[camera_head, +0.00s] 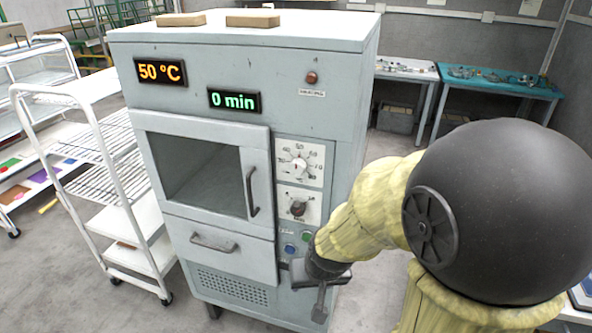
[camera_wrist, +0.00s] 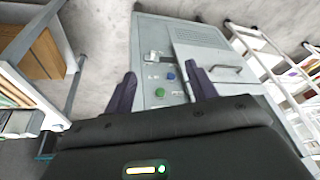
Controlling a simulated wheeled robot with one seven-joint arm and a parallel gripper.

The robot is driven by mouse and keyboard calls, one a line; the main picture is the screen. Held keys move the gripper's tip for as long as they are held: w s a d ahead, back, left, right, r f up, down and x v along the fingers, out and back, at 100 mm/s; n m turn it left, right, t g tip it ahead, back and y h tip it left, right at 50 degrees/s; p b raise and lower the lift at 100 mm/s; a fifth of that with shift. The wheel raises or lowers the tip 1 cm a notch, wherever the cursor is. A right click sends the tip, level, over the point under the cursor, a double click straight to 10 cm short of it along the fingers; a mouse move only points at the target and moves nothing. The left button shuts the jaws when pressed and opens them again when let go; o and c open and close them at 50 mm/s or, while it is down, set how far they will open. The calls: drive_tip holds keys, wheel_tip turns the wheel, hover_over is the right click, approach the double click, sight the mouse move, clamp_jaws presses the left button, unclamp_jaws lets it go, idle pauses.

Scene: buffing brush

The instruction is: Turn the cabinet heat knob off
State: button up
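The grey-blue cabinet (camera_head: 215,130) has two knobs on its right front panel: an upper white dial (camera_head: 299,163) with numbers around it and a lower dark knob (camera_head: 298,207) on a white plate. The knob labels are too small to read. The displays read 50 °C (camera_head: 161,72) and 0 min (camera_head: 234,101). My gripper (camera_head: 318,286) is low at the panel's right, below both knobs. In the wrist view my gripper (camera_wrist: 160,70) has its fingers apart, with nothing between them. The blue button (camera_wrist: 171,77) and green button (camera_wrist: 160,92) show beyond the fingers.
The cabinet door (camera_head: 205,178) and the drawer (camera_head: 220,245) below it look closed, and both have handles. A white wire-shelf cart (camera_head: 110,170) stands close to the cabinet's left. Tables (camera_head: 500,85) with small items stand behind at the right. Grey floor is open around the cabinet.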

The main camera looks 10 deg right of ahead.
drive_tip(key=w+a+r+m+t+h+p, duration=0.1)
drive_tip(key=w+a+r+m+t, duration=0.15)
drive_tip(key=w, duration=0.35)
drive_tip(key=w+a+r+m+t+h+p, duration=0.1)
drive_tip(key=w+a+m+t, duration=0.3)
drive_tip(key=w, duration=0.2)
wheel_tip(320, 180, up, 8)
drive_tip(key=s+m+t+h, duration=0.1)
drive_tip(key=m+t+h, duration=0.4)
drive_tip(key=m+h, duration=0.1)
drive_tip(key=shift+s+a+h+p, duration=0.2)
drive_tip(key=shift+h+p, duration=0.1)
drive_tip(key=shift+h, duration=0.4)
drive_tip(key=shift+w+f, duration=0.1)
drive_tip(key=p, duration=0.5)
approach(296, 169)
drive_tip(key=x, duration=0.9)
drive_tip(key=shift+w+d, duration=0.15)
drive_tip(key=shift+w, duration=0.1)
